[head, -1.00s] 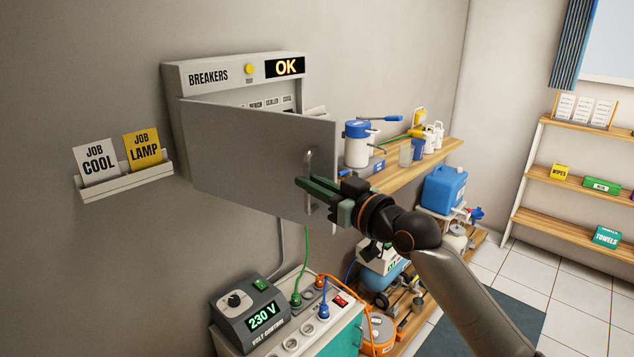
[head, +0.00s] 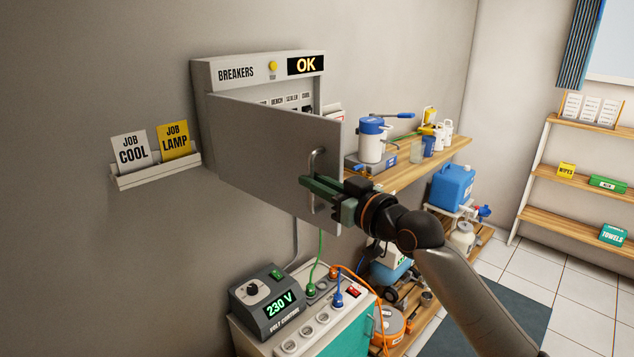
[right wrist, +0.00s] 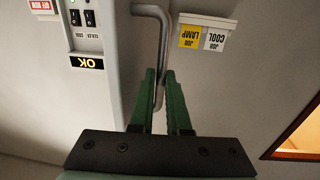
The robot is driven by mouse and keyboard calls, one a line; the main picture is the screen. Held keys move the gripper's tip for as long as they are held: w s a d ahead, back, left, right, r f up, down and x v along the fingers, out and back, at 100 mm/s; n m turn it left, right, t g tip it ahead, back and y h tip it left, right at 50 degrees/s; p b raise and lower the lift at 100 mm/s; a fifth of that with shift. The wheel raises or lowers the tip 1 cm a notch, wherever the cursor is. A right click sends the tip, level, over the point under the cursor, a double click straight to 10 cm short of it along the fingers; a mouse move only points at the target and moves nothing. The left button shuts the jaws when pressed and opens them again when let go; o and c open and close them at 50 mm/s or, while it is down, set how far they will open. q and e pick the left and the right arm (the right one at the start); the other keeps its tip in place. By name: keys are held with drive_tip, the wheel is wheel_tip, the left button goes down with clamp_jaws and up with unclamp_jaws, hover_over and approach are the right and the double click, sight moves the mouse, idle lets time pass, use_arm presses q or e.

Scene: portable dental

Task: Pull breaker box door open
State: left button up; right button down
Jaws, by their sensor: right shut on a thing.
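The breaker box (head: 233,73) hangs on the wall, with a lit OK sign and a yellow button on its top strip. Its grey door (head: 265,150) stands partly open, hinged at the left, and some breaker labels show behind it. The metal door handle (head: 317,165) is near the door's free right edge. My right gripper (head: 312,187) is shut on the handle; in the right wrist view the green fingers (right wrist: 160,92) close around the handle bar (right wrist: 164,40). That view also shows breaker switches inside the box. My left gripper is not in view.
A wall holder (head: 155,172) with JOB COOL and JOB LAMP cards is left of the box. A volt control unit (head: 270,300) and sockets stand below the door. A wooden shelf (head: 420,165) with bottles is at the right, behind my arm.

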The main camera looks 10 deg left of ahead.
drive_tip(key=shift+a+r, duration=0.1)
drive_tip(key=shift+r, duration=0.15)
drive_tip(key=c, duration=1.1)
unclamp_jaws()
drive_tip(key=shift+a+f, duration=0.1)
drive_tip(key=shift+a, duration=0.05)
drive_tip(key=shift+o, duration=1.1)
drive_tip(key=shift+f, duration=0.1)
drive_tip(key=b+v, duration=0.2)
drive_tip(key=v, duration=1)
drive_tip(key=shift+d, duration=0.35)
drive_tip(key=shift+s, duration=0.15)
